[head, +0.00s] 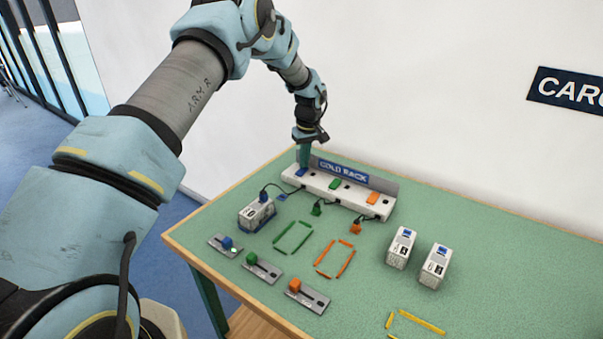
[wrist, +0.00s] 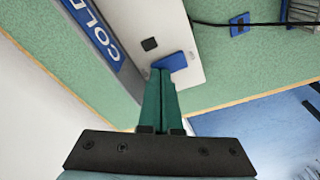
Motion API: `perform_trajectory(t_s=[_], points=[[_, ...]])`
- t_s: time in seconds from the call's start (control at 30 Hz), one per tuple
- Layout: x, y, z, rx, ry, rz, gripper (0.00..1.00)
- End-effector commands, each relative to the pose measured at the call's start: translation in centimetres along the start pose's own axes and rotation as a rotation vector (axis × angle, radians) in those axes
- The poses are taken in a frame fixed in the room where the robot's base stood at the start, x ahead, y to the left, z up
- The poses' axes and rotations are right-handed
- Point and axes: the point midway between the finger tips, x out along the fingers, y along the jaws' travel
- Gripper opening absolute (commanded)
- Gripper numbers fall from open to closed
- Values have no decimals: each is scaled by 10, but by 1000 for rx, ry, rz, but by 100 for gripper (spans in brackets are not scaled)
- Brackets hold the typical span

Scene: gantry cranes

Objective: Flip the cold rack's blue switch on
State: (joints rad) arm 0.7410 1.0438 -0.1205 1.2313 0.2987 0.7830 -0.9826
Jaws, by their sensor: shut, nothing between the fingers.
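The cold rack (head: 352,202) is a long white strip at the back of the green table, with a blue "COLD RACK" sign (head: 343,170). Its blue switch (head: 301,171) is at the left end, and it also shows in the wrist view (wrist: 171,62). A dark square (wrist: 149,44) sits beside that switch. A green switch (head: 335,184) and an orange switch (head: 372,198) are further right. My gripper (head: 304,163) points down, shut and empty, with its green fingertips (wrist: 160,72) right at the blue switch. I cannot tell whether they touch, nor the switch's position.
A white container (head: 257,214) has a cable running towards the rack. Green (head: 317,209) and orange (head: 355,229) plugs lie in front of the rack. Three slider plates (head: 263,268) are at the front left. Two white boxes (head: 400,248) (head: 434,266) stand to the right.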

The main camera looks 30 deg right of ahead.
Motion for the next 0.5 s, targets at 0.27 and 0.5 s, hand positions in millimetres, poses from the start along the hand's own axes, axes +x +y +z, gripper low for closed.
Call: perform_trajectory(t_s=[0.27, 0.5], points=[[3, 0, 1, 0, -1, -1, 0], [-8, 0, -1, 0, -1, -1, 0]])
